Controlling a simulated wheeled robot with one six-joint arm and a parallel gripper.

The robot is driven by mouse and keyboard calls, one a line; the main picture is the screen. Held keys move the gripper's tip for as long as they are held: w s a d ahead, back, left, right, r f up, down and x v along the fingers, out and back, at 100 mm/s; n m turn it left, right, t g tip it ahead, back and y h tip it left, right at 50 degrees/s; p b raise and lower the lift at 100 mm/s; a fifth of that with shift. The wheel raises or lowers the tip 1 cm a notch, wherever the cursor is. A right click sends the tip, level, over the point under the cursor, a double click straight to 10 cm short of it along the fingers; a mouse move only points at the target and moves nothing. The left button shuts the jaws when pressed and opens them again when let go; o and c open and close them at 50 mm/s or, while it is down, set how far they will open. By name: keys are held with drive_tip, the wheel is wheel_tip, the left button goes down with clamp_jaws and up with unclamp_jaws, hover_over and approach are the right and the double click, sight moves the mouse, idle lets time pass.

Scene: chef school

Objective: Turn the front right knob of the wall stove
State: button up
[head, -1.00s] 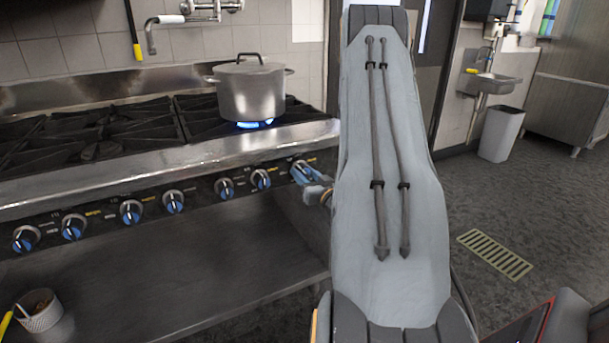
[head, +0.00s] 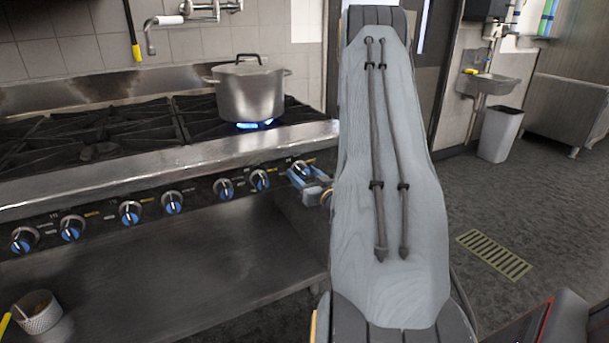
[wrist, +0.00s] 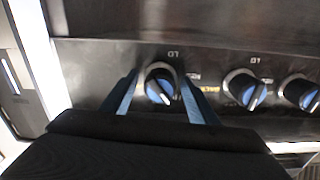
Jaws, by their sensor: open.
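The front right knob (head: 300,166) is the rightmost of the row on the stove's front panel, dark with a blue face. In the wrist view the same knob (wrist: 161,84) sits between the two blue fingers. My gripper (head: 302,180) is open, one finger on each side of the knob; in the wrist view the gripper (wrist: 158,78) shows a gap beside the knob. I cannot tell whether either finger touches it. My arm hides the stove's right end. The wall stove (head: 110,172) has a blue flame (head: 255,124) burning at its right burner.
A lidded steel pot (head: 250,92) stands over the lit burner. Neighbouring knobs (head: 260,179) lie close to the left of my gripper. A shelf (head: 180,270) below holds a small container (head: 38,312). Open floor (head: 470,210) lies to the right, with a drain grate (head: 494,254).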

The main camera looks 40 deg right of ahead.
drive_tip(key=shift+s, duration=0.1)
drive_tip(key=v, duration=0.7)
drive_tip(key=shift+s, duration=0.35)
